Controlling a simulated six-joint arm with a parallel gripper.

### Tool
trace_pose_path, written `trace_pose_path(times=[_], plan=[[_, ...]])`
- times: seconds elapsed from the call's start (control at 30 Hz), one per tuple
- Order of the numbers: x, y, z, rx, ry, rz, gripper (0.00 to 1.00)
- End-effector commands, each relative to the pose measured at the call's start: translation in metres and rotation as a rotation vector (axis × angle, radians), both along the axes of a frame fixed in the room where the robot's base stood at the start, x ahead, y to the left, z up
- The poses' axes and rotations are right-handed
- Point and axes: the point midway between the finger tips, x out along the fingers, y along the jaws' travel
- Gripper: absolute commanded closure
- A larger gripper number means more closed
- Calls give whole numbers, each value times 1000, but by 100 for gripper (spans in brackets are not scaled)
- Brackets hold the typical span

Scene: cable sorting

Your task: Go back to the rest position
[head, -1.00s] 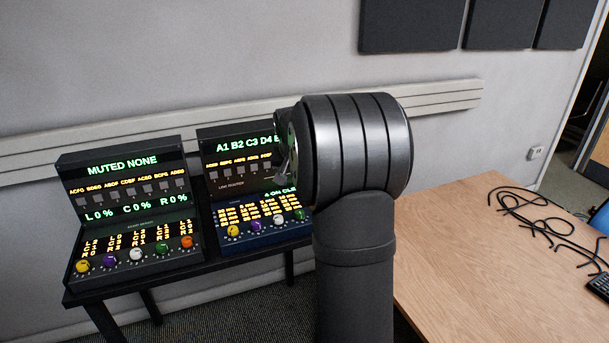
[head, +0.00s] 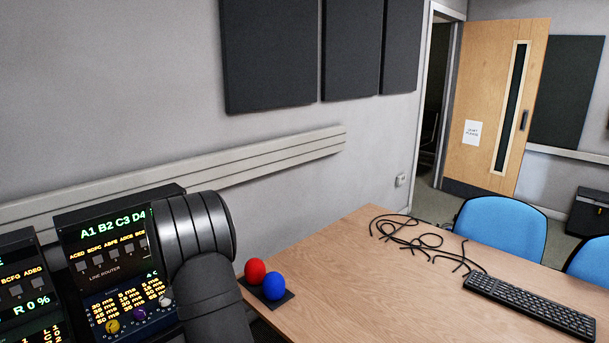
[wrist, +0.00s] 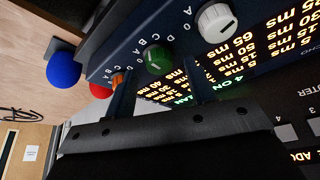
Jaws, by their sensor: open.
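My gripper (wrist: 160,92) shows in the wrist view as two dark fingers spread apart with nothing between them. It is in front of the line router console (wrist: 262,100), over its lit number rows and near the green knob (wrist: 158,61) and the orange knob (wrist: 117,79). How far the fingertips are from the panel I cannot tell. In the head view my dark arm stands at the lower left and covers the right part of the line router console (head: 75,250). The gripper itself is hidden there.
A second console (head: 20,290) is cut off at the left edge. Red (head: 255,271) and blue (head: 274,286) balls sit on a dark base at the wooden table's (head: 345,290) near left. Black cables (head: 425,240) and a keyboard (head: 530,308) lie farther right. Blue chairs (head: 500,228) stand behind.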

Motion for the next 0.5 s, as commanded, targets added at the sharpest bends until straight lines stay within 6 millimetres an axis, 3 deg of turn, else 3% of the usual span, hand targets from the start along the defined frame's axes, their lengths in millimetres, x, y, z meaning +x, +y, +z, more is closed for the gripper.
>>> trace_pose_path(times=[0.2, 0.5], plan=[[5, 2, -13, 0, -1, 0, 50], [6, 2, -14, 0, -1, 1, 50]])
